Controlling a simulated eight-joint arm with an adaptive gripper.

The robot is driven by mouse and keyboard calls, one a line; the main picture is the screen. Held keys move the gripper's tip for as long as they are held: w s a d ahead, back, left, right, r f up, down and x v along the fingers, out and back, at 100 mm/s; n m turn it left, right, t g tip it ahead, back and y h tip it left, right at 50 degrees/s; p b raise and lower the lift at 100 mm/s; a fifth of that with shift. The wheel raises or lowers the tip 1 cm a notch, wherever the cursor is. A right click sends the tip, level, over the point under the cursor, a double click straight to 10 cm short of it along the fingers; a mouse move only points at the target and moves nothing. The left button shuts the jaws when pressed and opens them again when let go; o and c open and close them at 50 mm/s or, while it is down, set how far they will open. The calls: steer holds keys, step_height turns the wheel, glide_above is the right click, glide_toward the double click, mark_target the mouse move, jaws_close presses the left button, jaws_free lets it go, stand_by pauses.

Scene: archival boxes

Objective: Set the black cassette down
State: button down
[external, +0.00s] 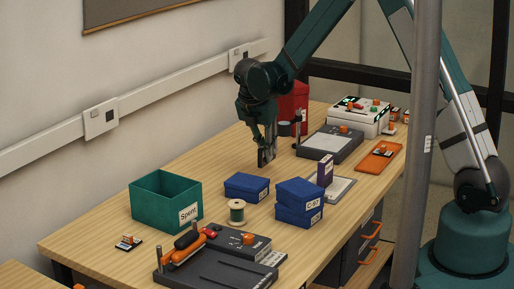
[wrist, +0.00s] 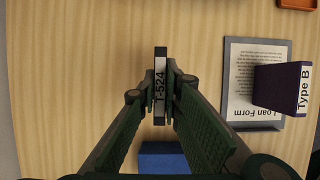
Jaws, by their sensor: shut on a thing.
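The black cassette (wrist: 160,60) with a white label reading T-524 stands upright on edge between the fingers of my gripper (wrist: 160,88) in the wrist view. My gripper is shut on it. In the external view, my gripper (external: 267,150) points straight down over the wooden table (external: 215,160), with the cassette (external: 261,158) low between its fingers. I cannot tell whether the cassette's lower edge touches the tabletop.
A blue box (external: 247,187) lies nearby, also in the wrist view (wrist: 163,158). A purple Type B box (wrist: 278,87) stands on a Loan Form board (wrist: 240,55). A green Spent bin (external: 160,206) stands front left. Bare wood surrounds the cassette's left side.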

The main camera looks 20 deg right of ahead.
steer(key=shift+f, duration=0.1)
steer(key=shift+f, duration=1.8)
steer(key=shift+f+b, duration=0.15)
steer(key=shift+b, duration=0.15)
steer(key=c, duration=2.5)
jaws_free()
steer(key=p+v, duration=0.1)
steer(key=v, duration=1.1)
